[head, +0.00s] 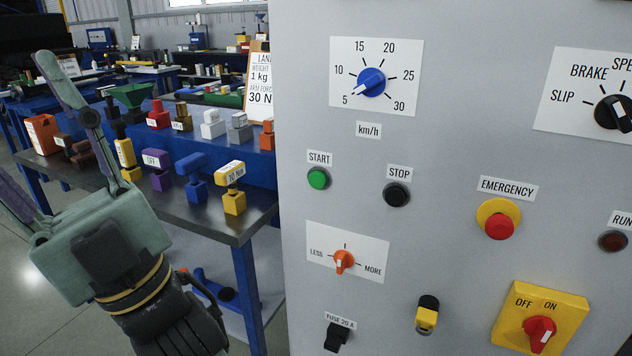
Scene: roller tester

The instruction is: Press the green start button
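The green start button (318,179) is on the grey control panel (300,90), under a START label (319,158). The black stop button (396,194) is to its right. My gripper (22,122) is at the left of the head view, well left of the panel and apart from it. Its two fingers are spread wide with nothing between them. The lower finger runs to the left picture edge, so its tip may be cut off. Nothing covers the start button.
The panel also carries a blue speed dial (371,82), an orange knob (344,261), a red emergency button (499,225) and a red switch (539,331). A workbench (225,226) with several coloured blocks stands behind my gripper.

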